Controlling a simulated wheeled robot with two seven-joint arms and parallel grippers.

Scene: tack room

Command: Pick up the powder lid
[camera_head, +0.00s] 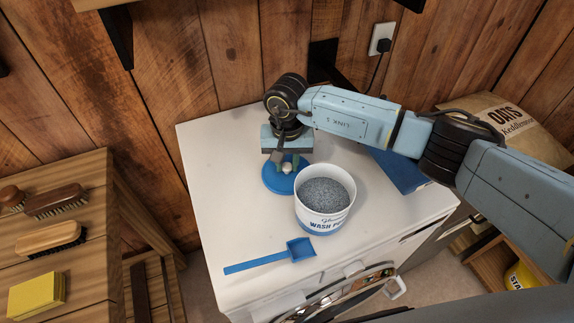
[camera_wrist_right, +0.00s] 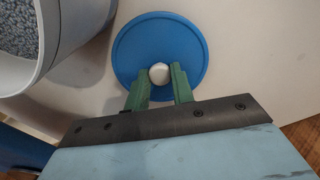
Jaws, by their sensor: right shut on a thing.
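The powder lid is a round blue disc with a white knob (camera_head: 270,184), on the white machine top behind and left of the powder tub. My right gripper (camera_head: 286,167) is above it, its fingers shut on the knob. In the right wrist view the blue lid (camera_wrist_right: 135,45) shows whole, with my green right fingers (camera_wrist_right: 161,80) on either side of the white knob. I cannot tell whether the lid touches the top. The white tub (camera_head: 322,222) is open and full of grey-blue powder. My left gripper is not in view.
A blue scoop (camera_head: 270,256) lies in front of the tub. A blue flat thing (camera_head: 400,172) lies behind right, partly under my arm. Brushes (camera_head: 55,201) and a yellow sponge (camera_head: 37,295) sit on a wooden bench at left. The white top's (camera_head: 222,190) left side is clear.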

